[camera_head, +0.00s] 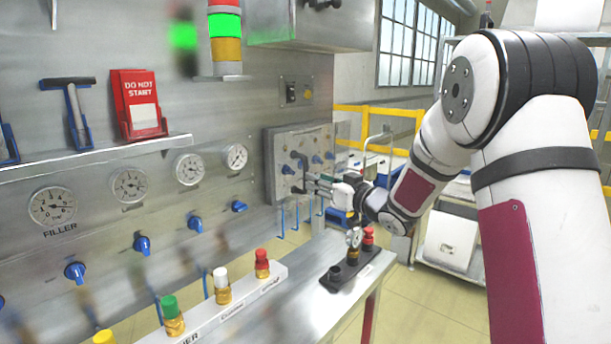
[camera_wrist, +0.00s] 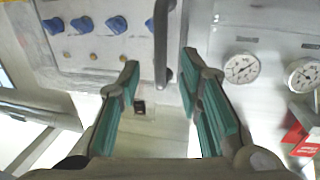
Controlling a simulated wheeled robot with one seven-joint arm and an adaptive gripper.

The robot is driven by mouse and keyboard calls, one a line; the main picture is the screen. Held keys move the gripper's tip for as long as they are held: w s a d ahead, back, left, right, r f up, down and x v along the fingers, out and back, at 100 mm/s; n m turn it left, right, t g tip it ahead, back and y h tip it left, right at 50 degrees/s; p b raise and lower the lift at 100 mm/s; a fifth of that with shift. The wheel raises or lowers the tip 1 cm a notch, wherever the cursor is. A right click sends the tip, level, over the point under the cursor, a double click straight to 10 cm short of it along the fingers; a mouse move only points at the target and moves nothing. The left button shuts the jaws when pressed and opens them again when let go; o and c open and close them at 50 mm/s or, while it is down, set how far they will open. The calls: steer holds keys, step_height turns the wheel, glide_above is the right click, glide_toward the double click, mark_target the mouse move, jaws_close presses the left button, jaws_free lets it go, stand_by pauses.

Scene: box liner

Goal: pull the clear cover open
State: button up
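The clear cover (camera_head: 292,145) is a see-through panel over several blue knobs on the steel wall. It lies flat over the knobs and looks shut. It also shows in the wrist view (camera_wrist: 75,65), at the upper left. Its dark bar handle (camera_wrist: 161,45) shows at the top middle of the wrist view. My gripper (camera_head: 306,177) is at the cover's near side in the head view. In the wrist view my gripper (camera_wrist: 160,72) is open, with green-padded fingers on either side of the handle's line. Whether a finger touches the handle I cannot tell.
Round gauges (camera_head: 190,169) and blue valve knobs (camera_head: 195,224) line the wall to the left. Below are a bench (camera_head: 300,300) with colored buttons and a dark block (camera_head: 345,272) with a red-topped piece. A yellow rail (camera_head: 375,112) stands behind.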

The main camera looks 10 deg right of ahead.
steer(key=x, duration=0.6)
steer(key=shift+w+a, duration=0.15)
steer(key=shift+w, duration=0.05)
jaws_close()
